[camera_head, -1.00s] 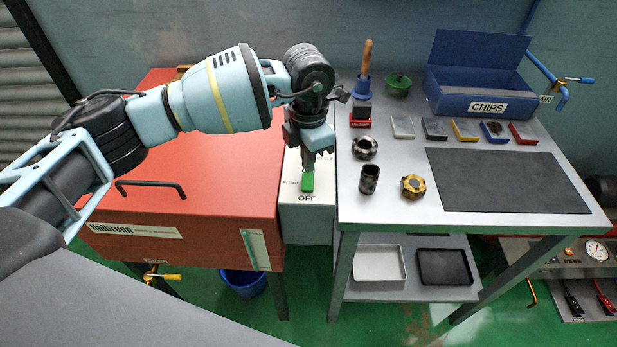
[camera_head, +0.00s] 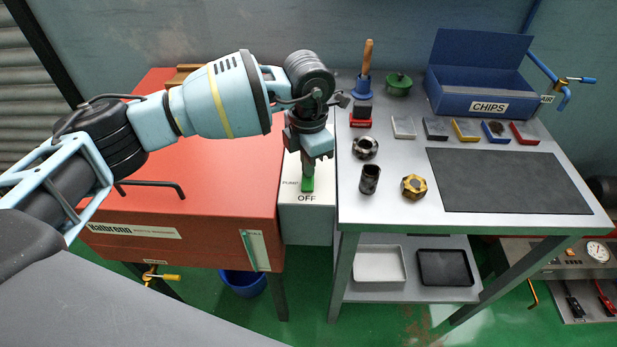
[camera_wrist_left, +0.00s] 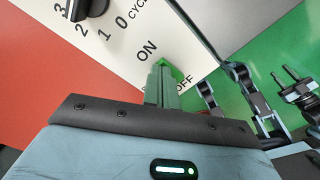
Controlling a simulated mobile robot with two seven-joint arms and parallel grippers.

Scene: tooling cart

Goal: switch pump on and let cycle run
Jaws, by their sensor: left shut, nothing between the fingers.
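The green pump switch (camera_head: 308,185) sits on a white control panel (camera_head: 308,225), between the words PUMP and OFF. My left gripper (camera_head: 308,172) is shut and empty, pointing down at the switch; its fingers cover the switch's far part. In the left wrist view the fingertips (camera_wrist_left: 160,82) lie over the green switch (camera_wrist_left: 180,72), close to the word ON; I cannot tell whether they touch it. OFF is partly hidden there. A dark cycle knob (camera_wrist_left: 88,8) with numbers shows at the top left.
The red machine cabinet (camera_head: 190,225) with a black handle stands left of the panel. The steel table (camera_head: 400,215) at right carries a black part (camera_head: 369,179), a brass nut (camera_head: 414,186), small trays and a blue chips box (camera_head: 480,100). A blue bucket (camera_head: 243,284) stands below.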

